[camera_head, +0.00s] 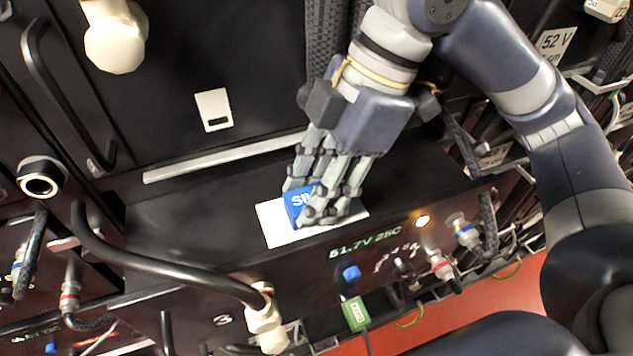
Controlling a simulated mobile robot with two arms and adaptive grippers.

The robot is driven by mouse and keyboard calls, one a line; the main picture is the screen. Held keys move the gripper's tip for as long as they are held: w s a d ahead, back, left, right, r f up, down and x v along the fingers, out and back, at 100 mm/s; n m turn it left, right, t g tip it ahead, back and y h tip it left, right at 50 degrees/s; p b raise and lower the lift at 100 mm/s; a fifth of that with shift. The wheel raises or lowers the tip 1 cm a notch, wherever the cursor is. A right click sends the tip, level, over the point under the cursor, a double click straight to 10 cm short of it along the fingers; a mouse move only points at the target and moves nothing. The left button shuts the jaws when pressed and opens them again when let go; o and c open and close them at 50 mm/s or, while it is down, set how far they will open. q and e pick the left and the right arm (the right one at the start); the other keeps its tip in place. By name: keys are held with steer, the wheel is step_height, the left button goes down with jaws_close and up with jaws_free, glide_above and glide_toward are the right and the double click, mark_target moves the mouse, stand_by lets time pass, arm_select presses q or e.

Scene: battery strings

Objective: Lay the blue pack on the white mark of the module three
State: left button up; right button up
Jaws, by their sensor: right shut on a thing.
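The blue pack (297,203) is small, with white lettering, and partly hidden by my fingers. My right gripper (322,205) comes down from above and is shut on it. The pack is over the white mark (278,228), a pale rectangle on the black top of module three (185,222). The mark shows to the left of the pack and in front of it. I cannot tell whether the pack touches it. The module's front shows a "3" and a lit "51.7V 25C" display. My left gripper is not in view.
A thick black cable (165,268) arches across the module's left side to a white connector (266,325). A black handle (62,95) stands at upper left. A green tag (355,313) hangs at the front. The module top left of the mark is clear.

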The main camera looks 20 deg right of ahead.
steer(key=shift+f, duration=0.1)
steer(key=o, duration=1.1)
steer(key=shift+o, duration=0.2)
steer(key=shift+v, duration=4.05)
